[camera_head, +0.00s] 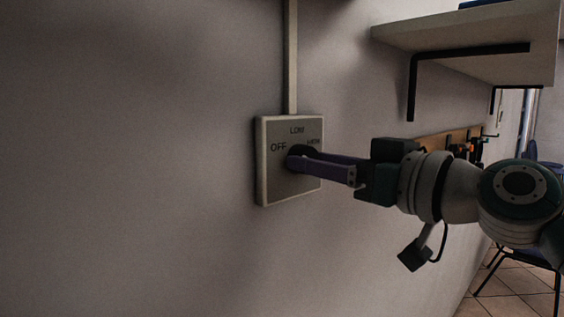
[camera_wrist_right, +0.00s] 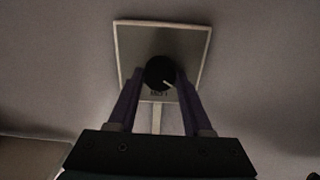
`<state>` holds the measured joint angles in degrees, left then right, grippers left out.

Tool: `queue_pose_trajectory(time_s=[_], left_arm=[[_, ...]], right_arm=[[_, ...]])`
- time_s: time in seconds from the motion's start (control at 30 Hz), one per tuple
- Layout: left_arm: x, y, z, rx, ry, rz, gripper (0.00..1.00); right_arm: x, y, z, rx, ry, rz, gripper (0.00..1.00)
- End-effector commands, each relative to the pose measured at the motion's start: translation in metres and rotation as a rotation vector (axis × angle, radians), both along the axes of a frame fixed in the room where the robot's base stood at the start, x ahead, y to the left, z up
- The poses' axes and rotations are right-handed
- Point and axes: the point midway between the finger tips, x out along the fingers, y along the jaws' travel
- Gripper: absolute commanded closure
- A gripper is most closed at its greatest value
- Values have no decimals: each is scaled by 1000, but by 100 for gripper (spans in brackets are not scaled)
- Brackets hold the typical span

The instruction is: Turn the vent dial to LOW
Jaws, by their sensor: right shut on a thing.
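The vent dial's black knob (camera_head: 301,152) sits on a pale square wall plate (camera_head: 274,185) marked OFF, LOW and a third label at upper right, probably HIGH. My right gripper (camera_head: 303,162) reaches in from the right, and its purple fingers are shut on the knob. In the right wrist view, which is upside down, the knob (camera_wrist_right: 159,72) is between my fingertips (camera_wrist_right: 160,78). Its white pointer line angles down and right there, seemingly between LOW and OFF. The left gripper is not in view.
A conduit (camera_head: 291,60) runs up the wall from the plate. A shelf (camera_head: 470,45) with black brackets juts out at upper right, above my right arm. Small items hang on a wooden rail (camera_head: 450,138) farther along. The wall left of the plate is bare.

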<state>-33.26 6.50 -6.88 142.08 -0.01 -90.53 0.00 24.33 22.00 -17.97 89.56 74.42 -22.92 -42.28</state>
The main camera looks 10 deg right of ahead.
Motion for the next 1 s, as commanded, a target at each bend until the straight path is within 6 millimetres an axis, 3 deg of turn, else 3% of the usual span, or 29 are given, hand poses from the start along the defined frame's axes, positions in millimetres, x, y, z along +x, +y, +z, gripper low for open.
queue_pose_trajectory(time_s=[0.27, 1.0], left_arm=[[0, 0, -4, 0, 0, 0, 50], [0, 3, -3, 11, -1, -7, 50]], right_arm=[[0, 0, -1, 127, 85, 1, 100], [0, 0, 0, 677, 447, 0, 100]])
